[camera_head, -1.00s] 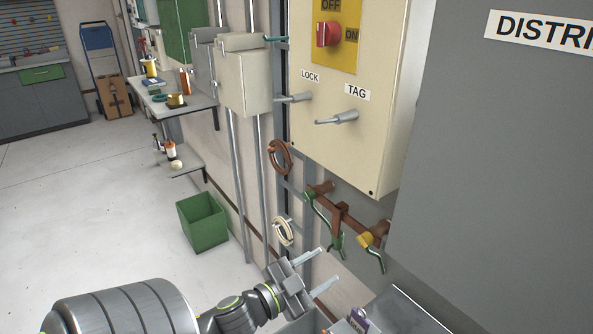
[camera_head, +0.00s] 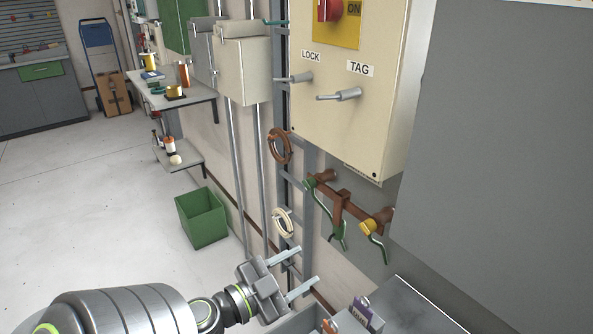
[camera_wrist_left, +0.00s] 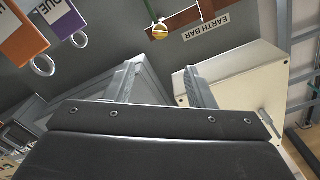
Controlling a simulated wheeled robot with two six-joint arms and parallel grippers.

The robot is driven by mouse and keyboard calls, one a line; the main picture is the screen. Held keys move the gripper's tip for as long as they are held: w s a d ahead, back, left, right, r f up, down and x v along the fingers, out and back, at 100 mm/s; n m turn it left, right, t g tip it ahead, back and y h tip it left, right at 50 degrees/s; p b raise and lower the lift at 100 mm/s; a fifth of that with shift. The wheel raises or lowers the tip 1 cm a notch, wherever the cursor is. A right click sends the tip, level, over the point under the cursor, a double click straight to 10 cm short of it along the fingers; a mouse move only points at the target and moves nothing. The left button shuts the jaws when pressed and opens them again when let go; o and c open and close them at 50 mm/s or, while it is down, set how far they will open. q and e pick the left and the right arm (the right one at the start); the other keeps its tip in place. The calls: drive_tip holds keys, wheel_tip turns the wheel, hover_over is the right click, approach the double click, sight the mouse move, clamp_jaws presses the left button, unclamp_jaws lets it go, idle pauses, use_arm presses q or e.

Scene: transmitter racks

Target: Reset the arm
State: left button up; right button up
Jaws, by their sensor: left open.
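My left gripper (camera_head: 304,272) is open and empty in the lower middle of the head view, its two fingers pointing right towards the wall. It is below the copper earth bar and apart from it. In the left wrist view its two fingers (camera_wrist_left: 160,88) stand apart with nothing between them. My right gripper is not in view.
A cream switch box (camera_head: 385,110) with LOCK and TAG pegs is on the wall. The copper earth bar (camera_head: 342,205) with green hooks hangs below it. A grey cabinet (camera_head: 490,130) fills the right. A green bin (camera_head: 202,218) stands on the open floor.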

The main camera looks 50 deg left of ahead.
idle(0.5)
use_arm(q)
drive_tip(key=a+f+n+g+y, duration=0.15)
drive_tip(key=a+f, duration=0.25)
drive_tip(key=f, duration=0.4)
drive_tip(key=a+f+n+g+y, duration=0.1)
drive_tip(key=a+f+g+y, duration=0.15)
drive_tip(key=a+f, duration=0.4)
drive_tip(key=s+a+f+n+g+y, duration=0.1)
drive_tip(key=s+f+g, duration=0.15)
drive_tip(key=f, duration=0.75)
drive_tip(key=s+a+f+n+g+y, duration=0.1)
drive_tip(key=s+f+n+g, duration=0.15)
drive_tip(key=f, duration=0.85)
drive_tip(key=s+d+f+g+h, duration=0.1)
drive_tip(key=s+d+f+g, duration=0.15)
drive_tip(key=s+f, duration=0.4)
drive_tip(key=s+d+f+g, duration=0.2)
drive_tip(key=s+d+f, duration=0.15)
drive_tip(key=f, duration=0.55)
drive_tip(key=s+d+f+n+g+h, duration=0.1)
drive_tip(key=s+d+f+g+h, duration=0.1)
drive_tip(key=s+d+f, duration=0.6)
drive_tip(key=s+d+g, duration=0.1)
drive_tip(key=s+d, duration=0.1)
drive_tip(key=s, duration=0.1)
drive_tip(key=shift+d+n, duration=0.15)
drive_tip(key=shift+n, duration=0.15)
